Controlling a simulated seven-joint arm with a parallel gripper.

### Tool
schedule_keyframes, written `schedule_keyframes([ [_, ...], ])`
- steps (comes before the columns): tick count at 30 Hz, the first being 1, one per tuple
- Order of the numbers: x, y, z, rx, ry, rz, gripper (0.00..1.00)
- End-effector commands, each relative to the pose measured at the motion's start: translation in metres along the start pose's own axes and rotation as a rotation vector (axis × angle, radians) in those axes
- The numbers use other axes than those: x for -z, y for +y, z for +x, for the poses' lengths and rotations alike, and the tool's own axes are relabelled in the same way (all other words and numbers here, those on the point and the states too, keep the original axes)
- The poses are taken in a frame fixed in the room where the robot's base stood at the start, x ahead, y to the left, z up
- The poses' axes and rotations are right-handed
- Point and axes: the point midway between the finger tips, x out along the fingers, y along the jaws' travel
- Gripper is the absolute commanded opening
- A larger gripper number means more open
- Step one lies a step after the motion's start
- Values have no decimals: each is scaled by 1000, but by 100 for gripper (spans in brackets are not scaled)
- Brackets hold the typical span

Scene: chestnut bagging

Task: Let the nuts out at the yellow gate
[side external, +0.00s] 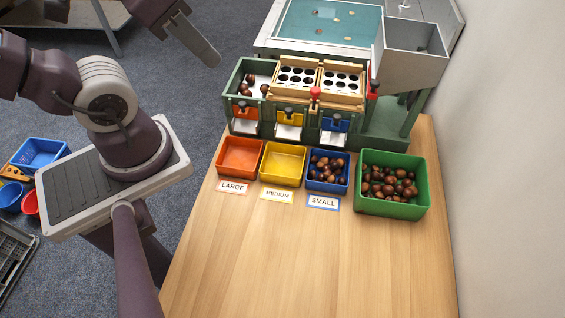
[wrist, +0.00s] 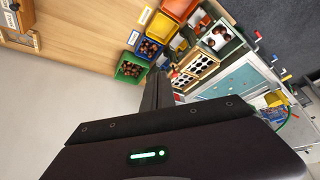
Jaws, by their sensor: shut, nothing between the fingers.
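The yellow gate (side external: 289,118) is the middle of three coloured gates on the front of the green sorter (side external: 366,128), between an orange gate (side external: 244,112) and a blue gate (side external: 335,124). Whether it is raised, and the nuts behind it, I cannot tell. The yellow MEDIUM bin (side external: 283,164) stands below it and looks empty; it also shows in the wrist view (wrist: 163,27). My gripper (side external: 208,56) is at the upper left, up in the air and well apart from the gate. It is shut and empty; its dark fingers show in the wrist view (wrist: 156,92).
The orange LARGE bin (side external: 240,157) looks empty. The blue SMALL bin (side external: 328,171) and green bin (side external: 392,184) hold several chestnuts. More chestnuts lie in the sorter's left compartment. A grey hopper (side external: 412,52) stands behind. The table's front (side external: 310,260) is clear; a wall bounds the right.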

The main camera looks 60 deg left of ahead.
Motion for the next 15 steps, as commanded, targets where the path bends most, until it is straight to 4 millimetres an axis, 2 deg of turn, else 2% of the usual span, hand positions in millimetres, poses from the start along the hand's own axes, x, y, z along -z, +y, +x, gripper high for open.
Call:
schedule_keyframes([
  [4,0,0,0,0,0,0,0],
  [8,9,-1,5,3,-24,-16,26],
  [11,36,-7,26,13,-99,-67,29],
  [14,70,-19,68,30,-197,-144,29],
  [15,81,-25,90,38,-236,-177,29],
])
